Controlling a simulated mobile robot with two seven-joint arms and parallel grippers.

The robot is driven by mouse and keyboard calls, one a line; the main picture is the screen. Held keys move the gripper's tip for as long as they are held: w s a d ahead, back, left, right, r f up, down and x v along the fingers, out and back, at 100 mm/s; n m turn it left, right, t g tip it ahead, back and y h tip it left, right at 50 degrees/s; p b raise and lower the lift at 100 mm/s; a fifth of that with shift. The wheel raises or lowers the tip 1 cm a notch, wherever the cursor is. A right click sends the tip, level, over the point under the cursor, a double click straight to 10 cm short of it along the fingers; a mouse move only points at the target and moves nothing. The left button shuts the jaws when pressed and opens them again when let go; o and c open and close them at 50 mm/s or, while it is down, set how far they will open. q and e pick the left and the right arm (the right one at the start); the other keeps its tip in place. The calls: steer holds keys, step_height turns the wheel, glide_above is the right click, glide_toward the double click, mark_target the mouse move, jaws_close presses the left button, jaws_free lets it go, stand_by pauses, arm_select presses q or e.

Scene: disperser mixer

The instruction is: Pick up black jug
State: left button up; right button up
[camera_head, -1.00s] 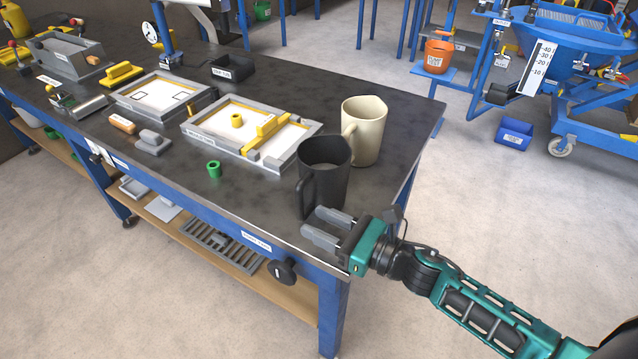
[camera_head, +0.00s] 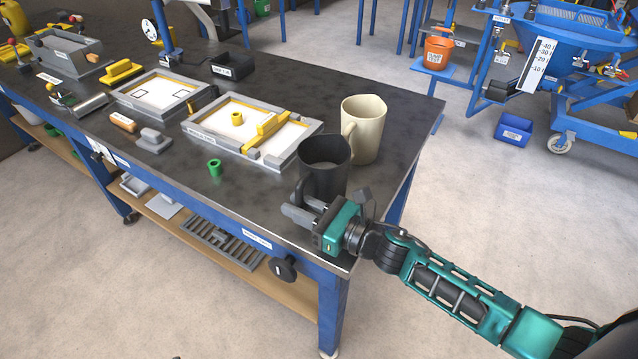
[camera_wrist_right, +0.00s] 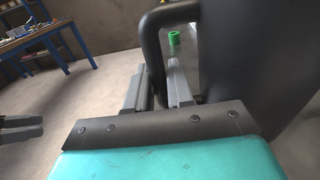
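The black jug (camera_head: 324,170) stands upright near the front right corner of the dark table, with its handle toward my right gripper. My right gripper (camera_head: 307,209) is at the jug's handle side, low beside the body. In the right wrist view, the jug's body (camera_wrist_right: 245,60) fills the right side, and its handle (camera_wrist_right: 151,45) comes down between the two grey fingers (camera_wrist_right: 157,90). The fingers stand apart around the handle; firm contact is not visible. Grey bars at the wrist view's left edge look like my left gripper (camera_wrist_right: 20,129); its opening is unclear.
A cream jug (camera_head: 364,128) stands close behind the black one. A grey framed tray (camera_head: 250,128) with yellow parts lies to the left, and a small green ring (camera_head: 215,167) lies in front of it. The table's front edge runs just below my gripper.

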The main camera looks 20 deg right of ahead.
jaws_close()
stand_by(0.9)
steer(key=shift+w+r, duration=0.1)
steer(key=shift+r, duration=0.1)
